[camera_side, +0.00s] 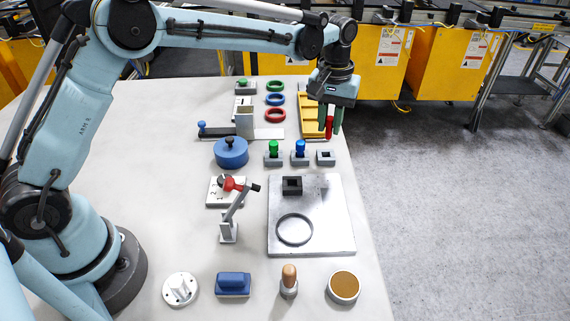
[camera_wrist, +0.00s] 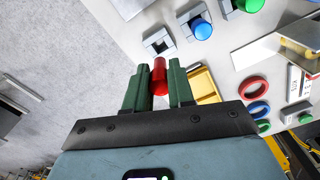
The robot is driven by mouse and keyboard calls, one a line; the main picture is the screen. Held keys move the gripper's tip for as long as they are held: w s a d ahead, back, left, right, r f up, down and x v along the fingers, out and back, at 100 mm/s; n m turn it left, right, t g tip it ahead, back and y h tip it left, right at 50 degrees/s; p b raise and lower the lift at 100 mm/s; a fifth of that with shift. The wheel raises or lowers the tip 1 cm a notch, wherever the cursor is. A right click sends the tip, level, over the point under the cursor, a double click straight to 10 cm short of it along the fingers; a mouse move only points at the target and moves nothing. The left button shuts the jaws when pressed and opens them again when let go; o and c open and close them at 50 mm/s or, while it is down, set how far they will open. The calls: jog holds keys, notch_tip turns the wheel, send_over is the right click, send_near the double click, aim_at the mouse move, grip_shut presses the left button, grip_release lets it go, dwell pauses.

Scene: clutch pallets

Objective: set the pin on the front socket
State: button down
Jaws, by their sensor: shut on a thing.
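My gripper (camera_side: 331,120) is shut on the red pin (camera_side: 329,128), which hangs roughly upright between the green fingers. In the wrist view, the red pin (camera_wrist: 159,76) sticks out between the fingertips (camera_wrist: 158,72). A row of three grey sockets stands on the table. The rightmost socket (camera_side: 326,157) is empty, with a dark square opening; it also shows in the wrist view (camera_wrist: 158,42). The middle one holds a blue pin (camera_side: 300,147), the left one a green pin (camera_side: 274,147). The red pin is behind the empty socket and apart from it.
A yellow rack (camera_side: 312,112) lies beside the gripper at the table's right edge. In front of the sockets is a metal plate (camera_side: 335,235) with a black square block (camera_side: 292,185) and a dark ring (camera_side: 294,229). A blue round lidded thing (camera_side: 231,153) stands left.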

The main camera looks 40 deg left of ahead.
aim_at(330, 118)
jog(key=shift+f, duration=2.65)
jog(key=shift+f, duration=0.6)
jog(key=c, duration=1.2)
grip_release()
jog(key=shift+c, duration=0.2)
jog(key=shift+r, duration=0.1)
jog(key=shift+r, duration=5.45)
